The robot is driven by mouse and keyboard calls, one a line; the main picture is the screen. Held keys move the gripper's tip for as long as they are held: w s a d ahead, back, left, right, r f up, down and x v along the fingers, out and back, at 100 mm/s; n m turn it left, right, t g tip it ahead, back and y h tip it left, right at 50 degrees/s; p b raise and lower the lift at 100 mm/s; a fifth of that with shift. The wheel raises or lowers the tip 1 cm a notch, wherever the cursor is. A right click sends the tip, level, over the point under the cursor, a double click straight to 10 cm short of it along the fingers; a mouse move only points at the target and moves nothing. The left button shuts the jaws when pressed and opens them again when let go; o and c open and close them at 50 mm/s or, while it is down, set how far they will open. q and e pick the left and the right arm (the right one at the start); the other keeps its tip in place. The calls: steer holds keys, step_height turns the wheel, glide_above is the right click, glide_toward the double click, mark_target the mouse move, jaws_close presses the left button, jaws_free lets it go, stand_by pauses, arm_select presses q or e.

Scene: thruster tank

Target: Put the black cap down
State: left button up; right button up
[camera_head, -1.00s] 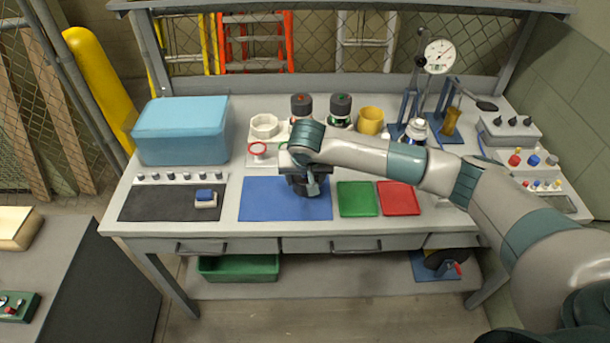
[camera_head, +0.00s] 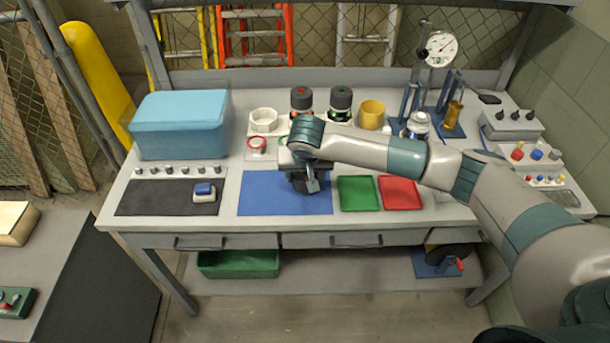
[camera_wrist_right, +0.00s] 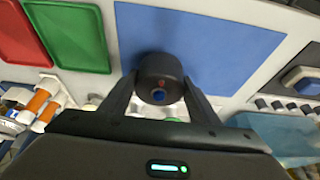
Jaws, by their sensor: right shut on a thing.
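My right gripper (camera_head: 310,184) is over the right part of the blue mat (camera_head: 262,196) on the workbench. In the right wrist view the right gripper (camera_wrist_right: 160,88) is shut on the black cap (camera_wrist_right: 158,70), a round dark piece with a small blue centre, held between both fingers. The blue mat (camera_wrist_right: 225,40) fills the view behind the cap. I cannot tell whether the cap touches the mat. In the head view the cap is hidden by the gripper. My left gripper is not in view.
A green tray (camera_head: 358,194) and a red tray (camera_head: 399,192) lie right of the mat. A black mat (camera_head: 150,198) with a blue-and-white block (camera_head: 204,191) lies to the left. Two dark-capped jars (camera_head: 341,104), a yellow cup (camera_head: 371,114) and a blue box (camera_head: 182,122) stand behind.

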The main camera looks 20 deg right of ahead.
steer(key=o, duration=1)
steer(key=shift+r, duration=0.2)
steer(key=shift+r+p, duration=0.65)
steer(key=shift+p, duration=0.4)
steer(key=b+v, duration=0.4)
steer(key=v, duration=0.7)
steer(key=shift+s+r, duration=0.2)
steer(key=shift+r, duration=0.1)
